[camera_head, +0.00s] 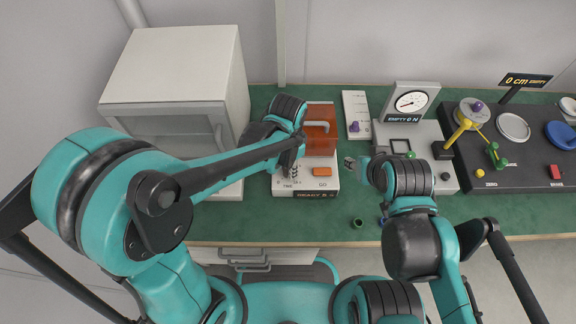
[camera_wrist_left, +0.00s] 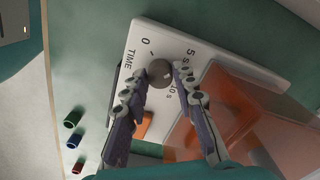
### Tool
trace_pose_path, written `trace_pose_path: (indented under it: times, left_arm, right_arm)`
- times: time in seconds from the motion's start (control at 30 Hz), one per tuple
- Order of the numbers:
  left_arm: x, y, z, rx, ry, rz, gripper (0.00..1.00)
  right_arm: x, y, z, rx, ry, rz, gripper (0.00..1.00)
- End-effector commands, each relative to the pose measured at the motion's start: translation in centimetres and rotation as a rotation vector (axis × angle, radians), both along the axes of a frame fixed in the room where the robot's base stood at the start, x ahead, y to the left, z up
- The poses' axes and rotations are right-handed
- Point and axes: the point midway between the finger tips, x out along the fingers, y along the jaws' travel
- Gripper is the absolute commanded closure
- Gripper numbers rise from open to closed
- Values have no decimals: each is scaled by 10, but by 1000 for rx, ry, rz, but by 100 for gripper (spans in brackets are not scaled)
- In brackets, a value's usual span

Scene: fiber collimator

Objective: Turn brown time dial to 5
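The brown time dial (camera_wrist_left: 159,73) is a round grey-brown knob on a white panel in the left wrist view. Marks 0, 5 s and 10 s and the word TIME surround it. The dial sits on the white machine (camera_head: 305,184) with an orange see-through cover (camera_head: 321,130). My left gripper (camera_wrist_left: 161,70) is open, with one fingertip on each side of the dial; I cannot tell whether they touch it. In the head view the left gripper (camera_head: 287,165) points down at the panel and hides the dial. My right gripper (camera_head: 352,162) is right of the machine; its opening is unclear.
An orange button (camera_head: 322,172) marked GO is close to the dial. A white cabinet (camera_head: 180,70) stands at the left. A gauge (camera_head: 410,102) and a black panel (camera_head: 510,150) stand at the right. Small coloured cups (camera_wrist_left: 72,118) lie on the green bench.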

Motion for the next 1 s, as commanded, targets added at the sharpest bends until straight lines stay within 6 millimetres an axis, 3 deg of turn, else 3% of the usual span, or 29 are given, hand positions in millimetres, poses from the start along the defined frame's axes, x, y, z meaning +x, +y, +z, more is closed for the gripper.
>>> trace_pose_path:
  times: [0.47,1.0]
  left_arm:
    - [0,0,8,0,0,1,54]
    - [0,0,108,0,0,0,54]
  right_arm:
    - [0,0,0,0,0,0,60]
    - [0,0,0,0,0,0,60]
